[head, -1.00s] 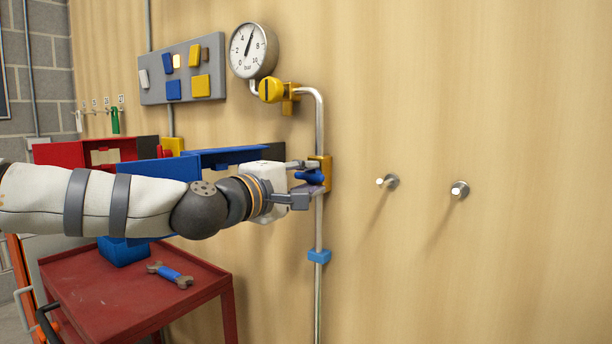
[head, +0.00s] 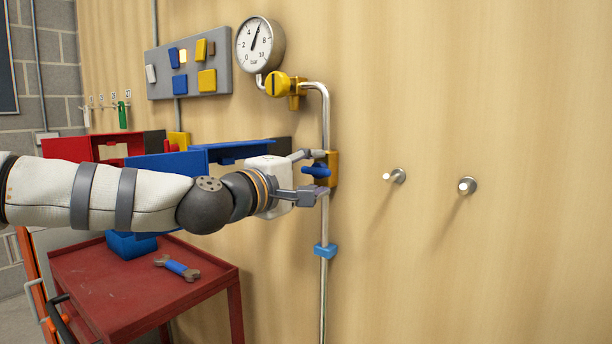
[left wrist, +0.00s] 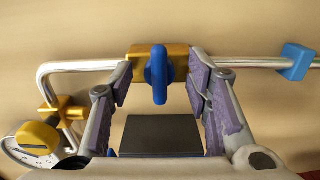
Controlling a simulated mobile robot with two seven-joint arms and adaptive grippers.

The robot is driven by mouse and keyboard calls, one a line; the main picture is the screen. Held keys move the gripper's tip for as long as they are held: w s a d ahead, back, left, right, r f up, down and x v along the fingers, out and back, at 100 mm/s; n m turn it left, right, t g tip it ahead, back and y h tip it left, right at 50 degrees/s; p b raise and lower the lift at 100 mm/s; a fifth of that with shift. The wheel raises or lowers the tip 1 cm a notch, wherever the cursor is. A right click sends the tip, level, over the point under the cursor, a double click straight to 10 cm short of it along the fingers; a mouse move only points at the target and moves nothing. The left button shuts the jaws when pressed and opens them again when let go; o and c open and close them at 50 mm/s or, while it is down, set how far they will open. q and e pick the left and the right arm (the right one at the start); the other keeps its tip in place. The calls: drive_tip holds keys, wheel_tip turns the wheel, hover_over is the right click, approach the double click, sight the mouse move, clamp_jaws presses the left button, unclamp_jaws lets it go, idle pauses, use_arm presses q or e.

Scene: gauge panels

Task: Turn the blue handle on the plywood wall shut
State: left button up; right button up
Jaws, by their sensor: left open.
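The blue handle (head: 316,171) sits on a brass valve body (head: 333,172) on the vertical pipe at the plywood wall. It lies crosswise to the pipe. My left gripper (head: 318,173) is at the handle with its fingers spread, one above and one below it. In the left wrist view the blue handle (left wrist: 159,75) stands between the two purple-padded fingers of the gripper (left wrist: 163,82), with a visible gap on each side. It is not gripped. The brass body (left wrist: 177,57) shows behind it. My right gripper is not in view.
A gauge (head: 260,45) and yellow knob (head: 278,84) sit above the valve. A blue clip (head: 325,251) is on the pipe below. Two pegs (head: 467,186) stick out to the right. A red cart (head: 130,290) holds a wrench (head: 177,268). Bare wall lies at right.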

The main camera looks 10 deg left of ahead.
use_arm(q)
drive_tip(key=v, duration=1.1)
drive_tip(key=shift+s+a, duration=0.15)
drive_tip(key=shift+s, duration=0.2)
drive_tip(key=shift+f, duration=0.1)
